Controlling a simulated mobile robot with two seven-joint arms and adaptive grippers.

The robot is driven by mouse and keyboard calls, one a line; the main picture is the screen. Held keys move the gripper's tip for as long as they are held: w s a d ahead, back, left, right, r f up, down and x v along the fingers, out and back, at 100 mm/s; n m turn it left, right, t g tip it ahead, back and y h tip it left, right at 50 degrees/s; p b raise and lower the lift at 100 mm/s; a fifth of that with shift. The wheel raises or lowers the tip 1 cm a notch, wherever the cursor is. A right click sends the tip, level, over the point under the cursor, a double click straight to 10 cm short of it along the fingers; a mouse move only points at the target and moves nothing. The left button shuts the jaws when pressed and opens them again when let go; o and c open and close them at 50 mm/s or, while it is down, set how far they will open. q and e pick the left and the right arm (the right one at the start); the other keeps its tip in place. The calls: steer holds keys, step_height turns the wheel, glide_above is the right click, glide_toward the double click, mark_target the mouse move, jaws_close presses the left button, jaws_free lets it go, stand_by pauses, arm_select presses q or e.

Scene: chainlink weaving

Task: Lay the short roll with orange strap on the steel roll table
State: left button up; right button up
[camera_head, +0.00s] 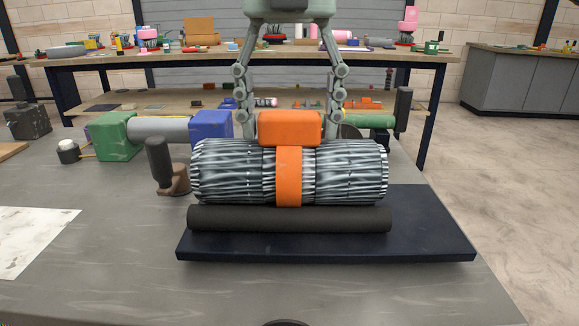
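The short roll (345,172) is a bundle of grey wire mesh with an orange strap (289,180) around its middle and an orange block (290,127) on top. It lies level, left to right, just above and behind a dark roller (290,219) of the steel roll table, whose dark blue base (425,235) is below. It appears to rest there; the contact underneath is hidden. My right gripper (290,132) points down from the top, fingers spread to both sides of the orange block with small gaps visible. Its fingertips are partly hidden behind the roll. My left gripper is out of view.
Behind to the left are a green block (112,136), a grey cylinder (160,130) and a blue block (211,128). A dark-handled tool (160,165) stands close to the roll's left end. A white sheet (32,240) lies at left. The front left worktop is clear.

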jaws_close()
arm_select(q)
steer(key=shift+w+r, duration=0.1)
arm_select(e)
steer(key=shift+r, duration=0.1)
steer(key=shift+r, duration=0.4)
step_height(320, 180, up, 4)
steer(key=shift+f, duration=0.2)
steer(key=shift+w+a+r, duration=0.5)
steer(key=shift+w+a, duration=0.15)
steer(key=shift+a, duration=0.05)
arm_select(q)
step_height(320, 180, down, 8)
steer(key=p, duration=0.3)
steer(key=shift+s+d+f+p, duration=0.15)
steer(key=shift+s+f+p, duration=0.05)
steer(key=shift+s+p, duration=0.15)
arm_select(e)
steer(key=w+a+r, duration=0.5)
steer(key=w+a, duration=0.1)
steer(key=w, duration=0.1)
steer(key=shift+w+a+r, duration=0.2)
